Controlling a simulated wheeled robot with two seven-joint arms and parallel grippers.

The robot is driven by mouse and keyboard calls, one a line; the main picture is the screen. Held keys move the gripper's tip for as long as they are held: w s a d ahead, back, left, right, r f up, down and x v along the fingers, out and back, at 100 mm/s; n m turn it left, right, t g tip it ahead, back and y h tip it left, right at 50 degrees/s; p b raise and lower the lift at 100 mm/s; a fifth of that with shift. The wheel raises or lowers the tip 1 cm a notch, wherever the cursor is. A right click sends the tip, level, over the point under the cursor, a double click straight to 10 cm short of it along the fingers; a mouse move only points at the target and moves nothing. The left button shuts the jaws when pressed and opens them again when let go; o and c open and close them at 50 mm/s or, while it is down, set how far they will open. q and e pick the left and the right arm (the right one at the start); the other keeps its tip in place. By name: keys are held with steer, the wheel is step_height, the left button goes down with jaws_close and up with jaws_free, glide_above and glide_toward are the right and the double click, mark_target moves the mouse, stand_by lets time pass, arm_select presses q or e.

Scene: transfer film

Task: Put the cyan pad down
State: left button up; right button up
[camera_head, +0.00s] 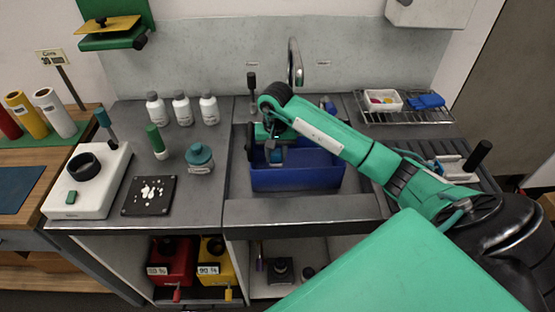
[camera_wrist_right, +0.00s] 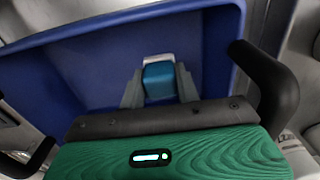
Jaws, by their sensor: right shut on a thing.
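My right gripper (camera_head: 275,157) is over the blue tub (camera_head: 300,178), which sits in the sink. In the right wrist view my right gripper (camera_wrist_right: 159,85) is shut on a small cyan pad (camera_wrist_right: 158,80) with a pale edge, held between the two fingertips. The blue tub (camera_wrist_right: 60,65) fills much of the view behind the pad. I cannot tell whether the pad touches the tub. My left gripper is not in view.
A tap (camera_head: 295,62) rises behind the sink. A wire rack (camera_head: 400,116) at right holds a white tray (camera_head: 371,106) and a blue cloth (camera_head: 427,101). White bottles (camera_head: 182,108), a teal-lidded jar (camera_head: 200,160) and a dark plate (camera_head: 136,207) stand left of the sink.

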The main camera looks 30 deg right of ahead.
mark_target(276, 163)
step_height(276, 163, down, 4)
steer(key=shift+r+p, duration=0.1)
steer(key=shift+p, duration=0.4)
steer(key=shift+f+b, duration=0.2)
steer(key=shift+b, duration=0.1)
steer(key=o, duration=0.9)
steer(key=shift+r, duration=0.15)
